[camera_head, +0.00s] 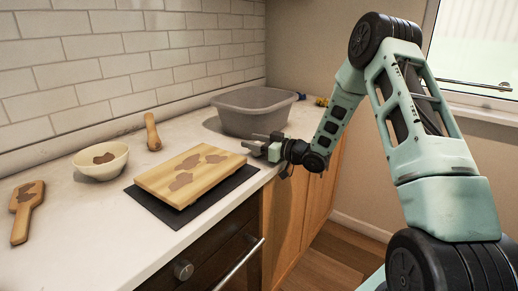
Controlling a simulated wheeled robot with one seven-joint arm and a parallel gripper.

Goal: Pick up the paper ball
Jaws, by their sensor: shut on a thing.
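My gripper (257,145) is at the end of my arm, over the counter's front edge, between the wooden board and the grey basin. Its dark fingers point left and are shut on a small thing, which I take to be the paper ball. The ball itself is too small or too hidden by the fingers to make out. No paper ball shows elsewhere on the counter.
A wooden board (158,180) with brown patches lies on a dark mat (236,184) left of my gripper. A grey basin (255,122) stands behind it. A cream bowl (90,168), a wooden tool (152,132) and a paddle (22,226) are farther left.

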